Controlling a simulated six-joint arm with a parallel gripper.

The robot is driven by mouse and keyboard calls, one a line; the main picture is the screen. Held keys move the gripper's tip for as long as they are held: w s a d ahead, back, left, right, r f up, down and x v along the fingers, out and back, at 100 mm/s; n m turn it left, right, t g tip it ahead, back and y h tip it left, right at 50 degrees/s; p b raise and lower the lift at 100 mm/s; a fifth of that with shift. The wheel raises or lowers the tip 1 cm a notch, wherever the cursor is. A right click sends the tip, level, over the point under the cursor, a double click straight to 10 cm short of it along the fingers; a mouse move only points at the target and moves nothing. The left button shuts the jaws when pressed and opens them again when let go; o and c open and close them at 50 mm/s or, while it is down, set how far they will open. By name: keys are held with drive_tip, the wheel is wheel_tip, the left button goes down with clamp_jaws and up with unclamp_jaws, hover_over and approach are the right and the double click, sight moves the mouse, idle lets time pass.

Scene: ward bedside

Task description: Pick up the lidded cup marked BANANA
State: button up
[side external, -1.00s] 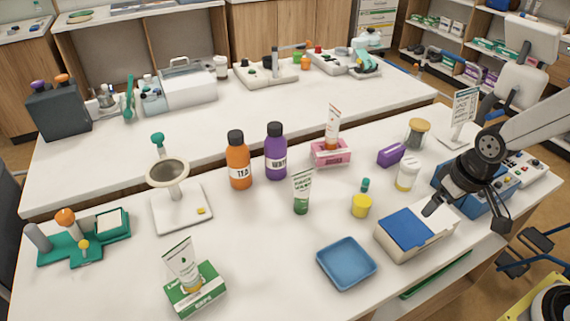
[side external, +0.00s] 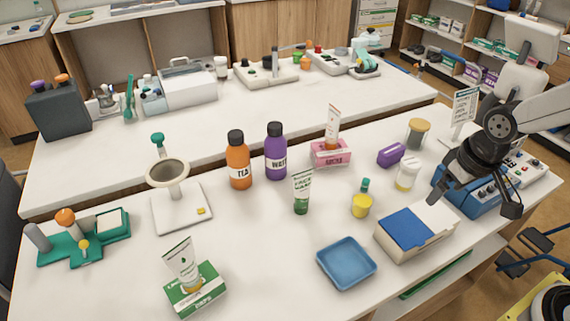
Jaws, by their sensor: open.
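No marking that reads BANANA is legible. A white lidded container (side external: 407,175) with a label too small to read stands upright, left of my gripper. A small yellow cup (side external: 361,206) with a teal piece at its top stands in front of it to the left. I cannot tell which of these is the named cup. My gripper (side external: 472,203) is open and empty, its fingers spread above the table's right side, apart from all three.
A white box with a blue top (side external: 436,219) sits just below my gripper, with a blue device (side external: 468,195) behind it. A blue tray (side external: 346,263) lies at front center. Bottles marked TEA (side external: 239,163) and in purple (side external: 275,152) stand farther left.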

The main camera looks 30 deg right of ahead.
drive_tip(key=w+d+m+t+y, duration=0.1)
drive_tip(key=w+d+m+t, duration=0.35)
drive_tip(key=m, duration=0.65)
drive_tip(key=w+d+r+m+t+y, duration=0.1)
drive_tip(key=w+d+m+t+y, duration=0.1)
drive_tip(key=w+d+m, duration=0.5)
drive_tip(key=w+d+m+t+y, duration=0.1)
drive_tip(key=w+d+m+t, duration=0.25)
drive_tip(key=d+m, duration=0.75)
drive_tip(key=m, duration=0.3)
approach(410, 166)
drive_tip(key=w+d+f, duration=0.2)
drive_tip(key=w+f, duration=0.1)
drive_tip(key=shift+a+f, duration=0.25)
drive_tip(key=shift+f, duration=0.75)
drive_tip(key=shift+w, duration=0.1)
